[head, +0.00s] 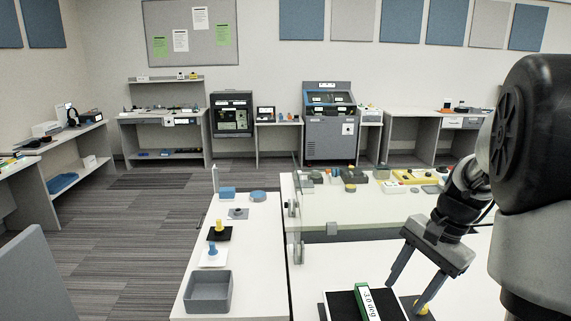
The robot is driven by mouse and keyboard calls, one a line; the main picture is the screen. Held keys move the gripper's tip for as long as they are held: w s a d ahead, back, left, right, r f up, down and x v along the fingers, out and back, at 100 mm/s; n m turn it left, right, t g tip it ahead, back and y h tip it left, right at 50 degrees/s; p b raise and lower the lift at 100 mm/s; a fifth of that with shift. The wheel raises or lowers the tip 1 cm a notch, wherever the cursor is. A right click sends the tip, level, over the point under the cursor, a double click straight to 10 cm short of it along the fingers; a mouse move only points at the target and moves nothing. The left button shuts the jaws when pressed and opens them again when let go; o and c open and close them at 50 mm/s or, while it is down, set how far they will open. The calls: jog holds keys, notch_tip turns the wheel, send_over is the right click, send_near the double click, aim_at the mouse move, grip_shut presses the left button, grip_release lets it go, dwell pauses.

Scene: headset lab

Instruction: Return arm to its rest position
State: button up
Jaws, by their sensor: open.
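My gripper (410,284) shows at the lower right of the head view, pointing down with its two fingers spread apart. It is open, and I see nothing held between the fingers. It hangs over the near white table, close to a black tray (342,304) that holds a green block labelled "-3.0 deg" (366,303). A yellow knob (422,306) on a dark base shows by the right finger, partly hidden. My arm runs up to the right edge and hides part of the table there.
A grey bin (208,291) stands on the left table, with a blue peg (211,250) and a yellow peg (218,228) behind it. A clear panel (297,212) stands between the tables. Several small parts line the right table's far edge. Grey floor (130,235) is free at left.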

jog(key=s+a+r+n+t+h+p, duration=0.3)
jog(key=s+a+r+n+t+p, duration=0.2)
jog(key=s+a+r+n, duration=0.7)
jog(key=shift+s+f+v, duration=0.2)
jog(key=shift+s+v, duration=0.2)
jog(key=shift+v, duration=2)
jog(key=shift+a, duration=0.15)
